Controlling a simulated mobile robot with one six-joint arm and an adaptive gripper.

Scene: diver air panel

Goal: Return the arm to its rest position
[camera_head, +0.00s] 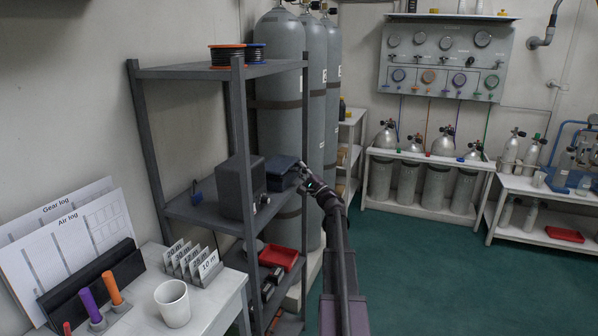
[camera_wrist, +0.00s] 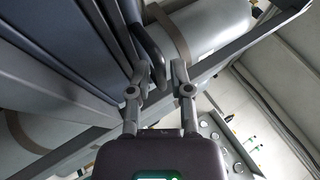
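My gripper (camera_head: 303,172) is at the end of my arm, which reaches up from the bottom of the head view to the grey shelf rack. It is at the front edge of a dark blue-grey case (camera_head: 280,174) on the middle shelf. In the wrist view, the two fingers of my gripper (camera_wrist: 162,72) stand apart. A dark curved handle (camera_wrist: 150,42) shows beside the left finger and partly reaches between the fingers. I cannot tell whether it touches them. The arm is stretched out, not folded.
The metal rack (camera_head: 240,150) stands close beside my arm, with a dark grey box (camera_head: 240,188) and a red tray (camera_head: 278,257) on it. Tall gas cylinders (camera_head: 280,80) stand behind it. A white table (camera_head: 215,305) is at the lower left. Green floor (camera_head: 440,270) is clear to the right.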

